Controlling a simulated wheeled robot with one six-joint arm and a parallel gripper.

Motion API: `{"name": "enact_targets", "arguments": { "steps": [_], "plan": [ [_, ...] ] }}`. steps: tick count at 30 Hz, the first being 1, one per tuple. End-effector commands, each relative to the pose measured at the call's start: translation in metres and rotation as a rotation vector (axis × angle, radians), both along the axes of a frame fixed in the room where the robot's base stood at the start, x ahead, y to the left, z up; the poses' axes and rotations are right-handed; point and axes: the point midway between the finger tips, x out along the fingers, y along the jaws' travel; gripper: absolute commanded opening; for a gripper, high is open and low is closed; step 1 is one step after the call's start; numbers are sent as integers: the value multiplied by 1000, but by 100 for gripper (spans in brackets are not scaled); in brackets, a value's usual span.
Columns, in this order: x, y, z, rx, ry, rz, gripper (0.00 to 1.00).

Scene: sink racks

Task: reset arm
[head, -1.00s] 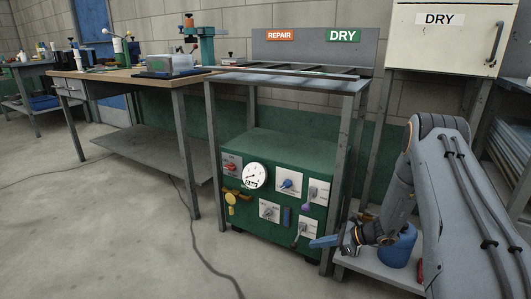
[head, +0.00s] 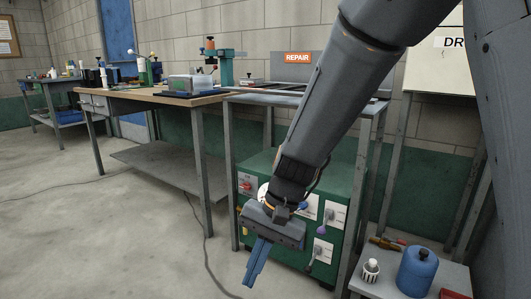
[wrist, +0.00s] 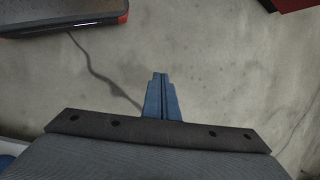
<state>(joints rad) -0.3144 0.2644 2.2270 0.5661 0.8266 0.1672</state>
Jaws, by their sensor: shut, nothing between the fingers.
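My gripper (head: 249,284) hangs at the end of my arm in the head view, in front of the green machine cabinet. Its blue fingers are shut together, point down toward the floor and hold nothing. In the wrist view the closed fingers (wrist: 160,78) point away over bare concrete floor. My arm crosses the head view from the upper right and hides part of the cabinet's front and of the rack above it.
The green cabinet (head: 328,218) with switches stands under the metal rack. A low shelf (head: 377,287) at lower right holds a blue canister (head: 416,271) and a white ribbed object (head: 371,270). A wooden workbench (head: 160,97) stands left. Floor at left is clear apart from a cable.

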Motion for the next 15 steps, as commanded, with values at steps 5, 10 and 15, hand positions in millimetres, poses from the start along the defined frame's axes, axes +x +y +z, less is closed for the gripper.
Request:
{"name": "enact_targets", "arguments": {
  "steps": [5,10,15],
  "plan": [
    [-62,5,28,-53,-141,288,0],
    [-100,0,40,-87,-242,489,0],
    [-124,-6,47,-107,-318,633,0]
  ]
}}
